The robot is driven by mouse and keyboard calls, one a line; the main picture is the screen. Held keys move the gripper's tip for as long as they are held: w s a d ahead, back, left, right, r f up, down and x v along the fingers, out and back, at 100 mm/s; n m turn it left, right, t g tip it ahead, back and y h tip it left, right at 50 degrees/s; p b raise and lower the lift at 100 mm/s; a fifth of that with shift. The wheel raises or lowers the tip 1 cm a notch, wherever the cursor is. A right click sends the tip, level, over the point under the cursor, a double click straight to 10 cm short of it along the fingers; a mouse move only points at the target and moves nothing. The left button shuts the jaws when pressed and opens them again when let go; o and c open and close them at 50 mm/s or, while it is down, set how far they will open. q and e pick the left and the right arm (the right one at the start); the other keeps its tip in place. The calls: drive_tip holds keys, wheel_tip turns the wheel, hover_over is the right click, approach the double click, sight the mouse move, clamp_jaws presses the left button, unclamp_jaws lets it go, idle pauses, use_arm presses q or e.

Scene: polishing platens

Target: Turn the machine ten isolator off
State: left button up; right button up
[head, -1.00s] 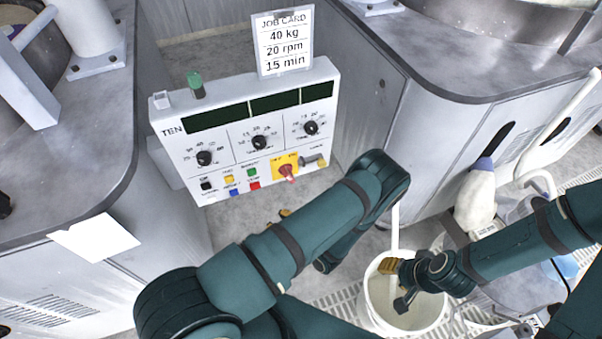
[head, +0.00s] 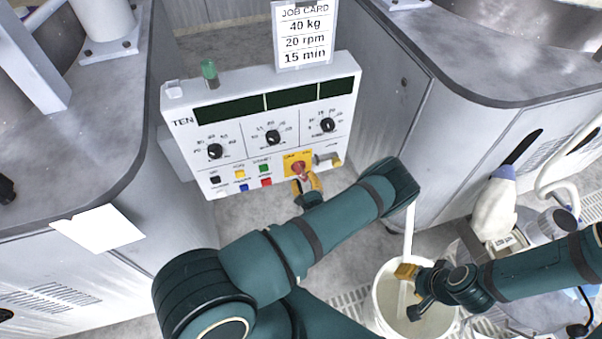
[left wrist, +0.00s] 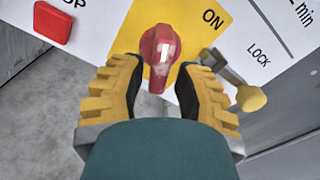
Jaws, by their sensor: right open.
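The panel marked TEN (head: 183,150) stands in the middle of the head view. Its isolator is a red rotary knob (head: 299,168) on a yellow plate near the lower right. In the left wrist view the knob (left wrist: 160,48) has its grip pointing down in the picture, and ON shows to its upper right. My left gripper (head: 308,183) is at the plate. Its yellow-padded fingers (left wrist: 158,85) are open, one on each side below the knob, with gaps between. My right gripper (head: 409,290) is open over a white bucket, away from the panel.
A small lever (left wrist: 235,85) with a yellow knob, by the word LOCK, is close to the right finger. A red button (left wrist: 52,22) is to the left. The white bucket (head: 385,318) stands below right. A white bottle (head: 494,208) stands further right.

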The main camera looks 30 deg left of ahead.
sight(303, 178)
use_arm(q)
drive_tip(key=shift+x, duration=1.85)
drive_tip(key=shift+c, duration=0.4)
clamp_jaws()
